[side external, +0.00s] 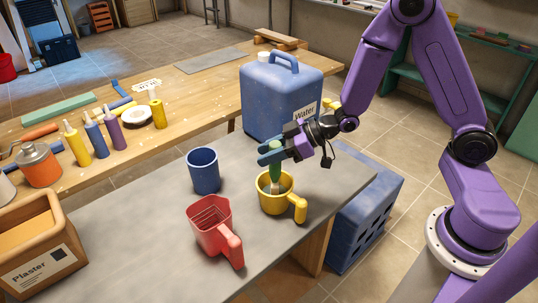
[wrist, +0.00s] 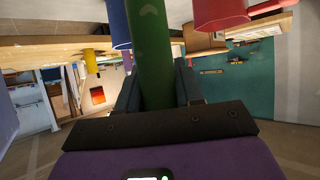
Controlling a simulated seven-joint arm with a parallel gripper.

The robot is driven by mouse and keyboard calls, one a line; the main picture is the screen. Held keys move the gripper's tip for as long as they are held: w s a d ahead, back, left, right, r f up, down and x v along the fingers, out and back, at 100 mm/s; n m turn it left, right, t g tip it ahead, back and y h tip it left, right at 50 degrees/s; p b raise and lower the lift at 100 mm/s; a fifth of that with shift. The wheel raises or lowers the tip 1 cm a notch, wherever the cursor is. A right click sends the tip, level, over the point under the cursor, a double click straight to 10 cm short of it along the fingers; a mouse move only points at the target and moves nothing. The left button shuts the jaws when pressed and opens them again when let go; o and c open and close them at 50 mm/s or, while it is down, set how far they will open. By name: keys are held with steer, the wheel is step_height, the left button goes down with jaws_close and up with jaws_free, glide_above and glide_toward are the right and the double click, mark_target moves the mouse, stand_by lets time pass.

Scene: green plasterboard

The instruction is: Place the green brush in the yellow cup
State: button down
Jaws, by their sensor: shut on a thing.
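My gripper (side external: 271,152) is shut on the green brush (side external: 275,171), just above the yellow cup (side external: 272,202). The brush hangs nearly upright with its lower end down inside the cup's opening. Whether it touches the cup's bottom is hidden by the cup wall. The yellow cup stands upright on the grey tabletop, its handle toward the lower right. In the wrist view the green brush (wrist: 150,60) lies between my gripper's two fingers (wrist: 156,88). The yellow cup cannot be made out clearly there.
A red cup (side external: 209,226) stands left and in front of the yellow cup, a blue cup (side external: 204,171) to its left. A blue water container (side external: 280,105) stands behind my gripper. A plaster box (side external: 40,250) is at far left. The grey tabletop (side external: 130,235) is clear between.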

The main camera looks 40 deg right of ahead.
steer(key=shift+f, duration=0.65)
steer(key=c, duration=0.7)
jaws_free()
steer(key=shift+c, duration=0.2)
steer(key=shift+r, duration=0.1)
steer(key=shift+d+r, duration=0.1)
steer(key=shift+r, duration=0.1)
steer(key=v, duration=0.7)
steer(key=shift+s, duration=0.2)
